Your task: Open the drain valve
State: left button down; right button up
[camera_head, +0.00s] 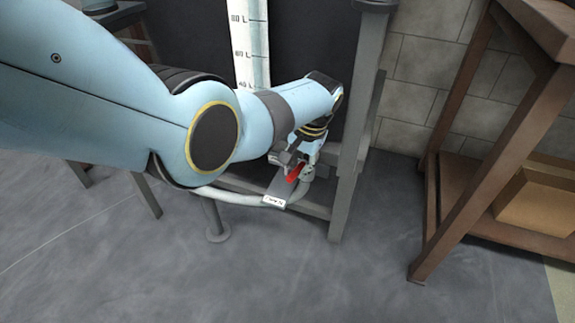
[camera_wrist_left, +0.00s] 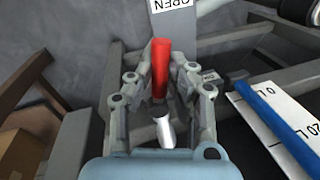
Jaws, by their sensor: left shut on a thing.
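The drain valve has a red lever handle (camera_head: 294,174), low at the front of a grey metal frame. In the left wrist view the red handle (camera_wrist_left: 160,68) stands between the two fingers, with a pale metal stem below it. My left gripper (camera_head: 291,162) is shut on the handle, and its fingers (camera_wrist_left: 162,75) flank it on both sides. A small grey plate with a white label (camera_head: 274,201) lies beside the handle; in the left wrist view the label (camera_wrist_left: 172,4) reads OPEN, upside down. The gripper hides part of the valve body. My right gripper is not in view.
A white level gauge (camera_head: 250,40) marked in litres stands behind my left arm; a blue bar (camera_wrist_left: 280,125) runs along it. A grey frame post (camera_head: 348,150) stands right of the gripper. A brown wooden shelf (camera_head: 425,230) stands further right. The floor in front is clear.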

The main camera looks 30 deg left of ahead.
pick_arm(q)
jog(key=shift+d+n, duration=0.4)
jog(key=shift+n, duration=0.2)
jog(key=c, duration=1.2)
grip_release()
jog(key=shift+r, duration=0.1)
jog(key=r, duration=0.2)
jog(key=d+r, duration=0.1)
jog(key=r, duration=0.4)
jog(key=shift+d, duration=0.25)
